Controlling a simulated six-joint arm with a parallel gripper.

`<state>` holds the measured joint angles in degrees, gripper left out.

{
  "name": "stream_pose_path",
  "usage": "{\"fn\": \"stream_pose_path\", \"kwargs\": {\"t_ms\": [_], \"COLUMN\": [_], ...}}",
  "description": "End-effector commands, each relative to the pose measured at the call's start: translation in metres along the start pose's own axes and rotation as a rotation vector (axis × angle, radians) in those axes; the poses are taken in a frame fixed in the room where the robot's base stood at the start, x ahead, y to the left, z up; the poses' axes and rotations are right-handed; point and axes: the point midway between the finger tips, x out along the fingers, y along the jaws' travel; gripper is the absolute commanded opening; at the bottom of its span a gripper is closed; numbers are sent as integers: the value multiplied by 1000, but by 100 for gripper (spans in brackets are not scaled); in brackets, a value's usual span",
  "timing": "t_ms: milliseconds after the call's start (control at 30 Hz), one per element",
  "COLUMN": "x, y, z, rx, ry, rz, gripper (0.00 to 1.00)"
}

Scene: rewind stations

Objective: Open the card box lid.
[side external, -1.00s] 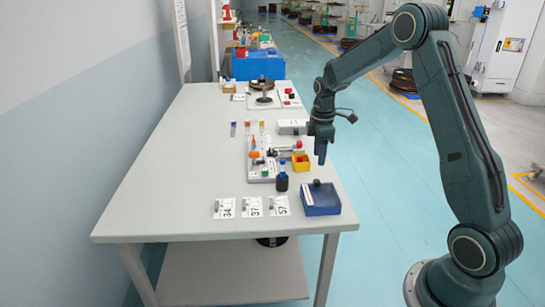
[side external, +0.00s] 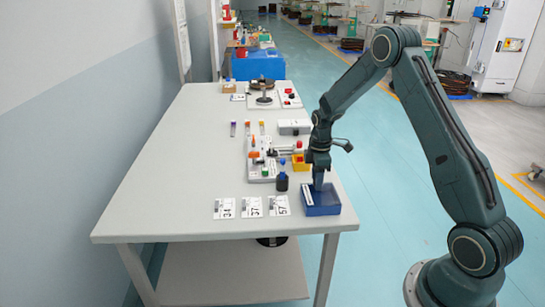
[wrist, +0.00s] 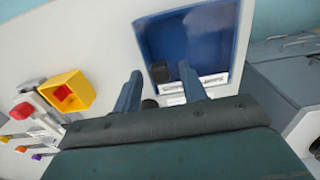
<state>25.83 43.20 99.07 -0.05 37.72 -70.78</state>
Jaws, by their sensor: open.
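The blue card box (side external: 324,209) stands at the near right corner of the table, and its lid looks shut. It fills the top middle of the wrist view (wrist: 205,45). My gripper (side external: 318,187) points down right over the box. In the wrist view its two fingers (wrist: 160,72) are apart, with the knob between their tips in the picture. I cannot tell whether they touch it. The fingers hide the knob in the side view.
Numbered cards (side external: 251,206) lie left of the box.

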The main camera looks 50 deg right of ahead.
Motion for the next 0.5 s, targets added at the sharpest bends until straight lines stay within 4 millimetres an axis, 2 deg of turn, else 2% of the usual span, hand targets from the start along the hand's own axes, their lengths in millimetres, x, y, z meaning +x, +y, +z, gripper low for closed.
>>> {"fn": "stream_pose_path", "kwargs": {"t_ms": [67, 267, 300, 500], "x": [0, 0, 0, 0], "y": [0, 0, 0, 1], "z": [0, 0, 0, 0], "rx": [0, 0, 0, 0], "ry": [0, 0, 0, 0], "rz": [0, 0, 0, 0], "gripper": [42, 3, 0, 0]}}
